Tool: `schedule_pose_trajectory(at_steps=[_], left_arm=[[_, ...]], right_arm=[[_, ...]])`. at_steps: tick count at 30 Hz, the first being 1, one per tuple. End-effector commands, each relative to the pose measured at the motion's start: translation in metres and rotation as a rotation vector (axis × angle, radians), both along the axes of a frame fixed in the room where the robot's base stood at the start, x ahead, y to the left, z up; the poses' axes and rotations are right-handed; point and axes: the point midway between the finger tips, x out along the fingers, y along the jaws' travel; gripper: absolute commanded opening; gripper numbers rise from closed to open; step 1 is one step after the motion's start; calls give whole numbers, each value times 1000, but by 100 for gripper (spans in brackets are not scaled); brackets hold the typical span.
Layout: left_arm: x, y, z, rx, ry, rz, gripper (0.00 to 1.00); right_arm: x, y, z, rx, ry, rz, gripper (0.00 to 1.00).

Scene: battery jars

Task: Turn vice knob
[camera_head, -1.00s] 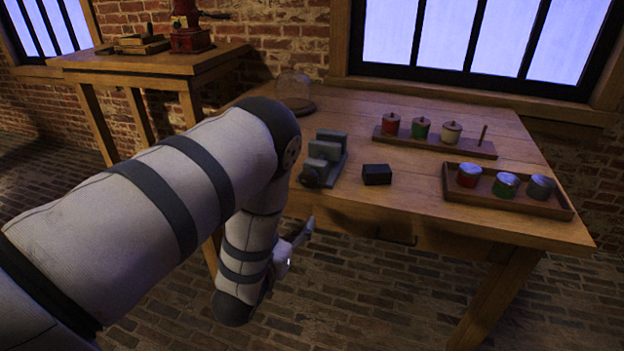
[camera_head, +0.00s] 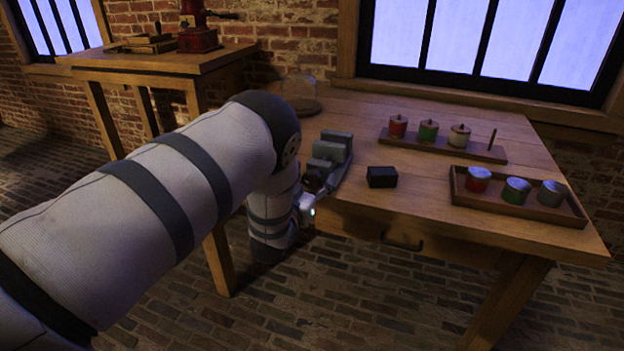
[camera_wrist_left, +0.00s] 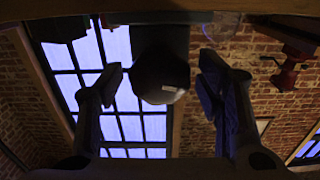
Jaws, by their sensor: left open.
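The grey vice (camera_head: 332,150) sits at the left front part of the wooden table. Its round dark knob (camera_wrist_left: 160,72) shows in the middle of the left wrist view, facing the camera. My left gripper (camera_wrist_left: 162,78) is open, with one finger on each side of the knob in that view. Gaps show between the fingers and the knob, and I see no contact. In the head view my left gripper (camera_head: 318,197) is at the front of the vice, partly hidden by my arm. My right gripper is not in view.
A small black block (camera_head: 382,177) stands right of the vice. A rack (camera_head: 440,146) with lidded jars and a tray (camera_head: 520,207) with more jars are further right. A glass dome (camera_head: 300,95) is behind the vice. The table's front edge is close to my left gripper.

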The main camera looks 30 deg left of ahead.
Motion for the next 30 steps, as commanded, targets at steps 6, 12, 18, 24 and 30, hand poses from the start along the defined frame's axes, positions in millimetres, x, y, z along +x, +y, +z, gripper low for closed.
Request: schedule_pose_trajectory(at_steps=[6, 12, 18, 24, 30], left_arm=[[0, 0, 0, 0, 0, 0, 26], [-1, 0, 0, 14, 4, 0, 12], [-1, -1, 0, 115, 29, 0, 12], [-1, -1, -1, 113, 29, 0, 51], [-1, -1, -1, 113, 28, 0, 60]], right_arm=[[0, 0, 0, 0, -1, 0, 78], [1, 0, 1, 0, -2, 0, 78], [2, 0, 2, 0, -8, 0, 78], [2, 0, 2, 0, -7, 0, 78], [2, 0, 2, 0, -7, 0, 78]])
